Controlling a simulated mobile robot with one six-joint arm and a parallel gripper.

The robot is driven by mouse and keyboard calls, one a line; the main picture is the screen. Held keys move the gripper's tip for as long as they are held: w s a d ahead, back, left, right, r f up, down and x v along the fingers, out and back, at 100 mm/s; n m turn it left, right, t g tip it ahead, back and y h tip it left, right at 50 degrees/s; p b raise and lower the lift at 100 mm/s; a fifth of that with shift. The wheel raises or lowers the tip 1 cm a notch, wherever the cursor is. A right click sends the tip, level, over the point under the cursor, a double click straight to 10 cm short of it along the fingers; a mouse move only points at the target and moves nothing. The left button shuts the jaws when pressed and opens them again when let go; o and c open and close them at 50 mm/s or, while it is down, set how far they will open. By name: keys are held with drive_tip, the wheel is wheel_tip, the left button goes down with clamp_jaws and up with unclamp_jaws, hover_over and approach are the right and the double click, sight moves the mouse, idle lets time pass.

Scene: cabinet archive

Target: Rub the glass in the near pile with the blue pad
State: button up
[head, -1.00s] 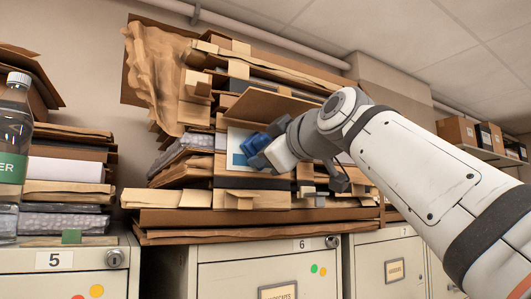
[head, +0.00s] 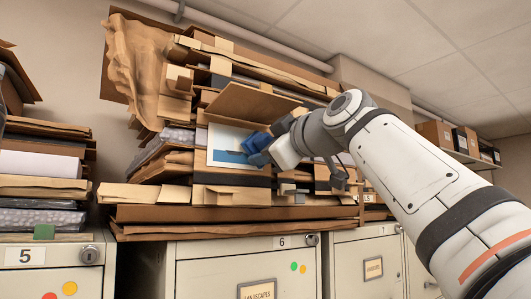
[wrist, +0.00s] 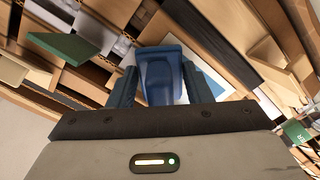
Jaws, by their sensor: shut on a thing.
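The blue pad (head: 255,143) is in my gripper (head: 268,151), which is shut on it; in the wrist view the pad (wrist: 160,78) sits between the two fingers. A flat framed picture with a white border and blue image (head: 224,146), seemingly the glass, faces out of the large stacked pile under a tilted brown board. The pad is in front of its right part and hides some of it. I cannot tell whether pad and glass touch. In the wrist view a white and blue strip of the glass (wrist: 212,81) shows beside the right finger.
The large pile (head: 160,214) of folders and boards rests on cabinet 6 (head: 210,268), with a tilted brown board (head: 250,103) jutting out just above the glass. A second stack (head: 45,165) stands at the left. Boxes (head: 468,141) sit on a shelf at the right.

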drive_tip(key=shift+b+v, duration=0.85)
drive_tip(key=shift+v, duration=1.75)
drive_tip(key=shift+s, duration=0.1)
drive_tip(key=shift+b+v, duration=0.5)
drive_tip(key=shift+v, duration=0.95)
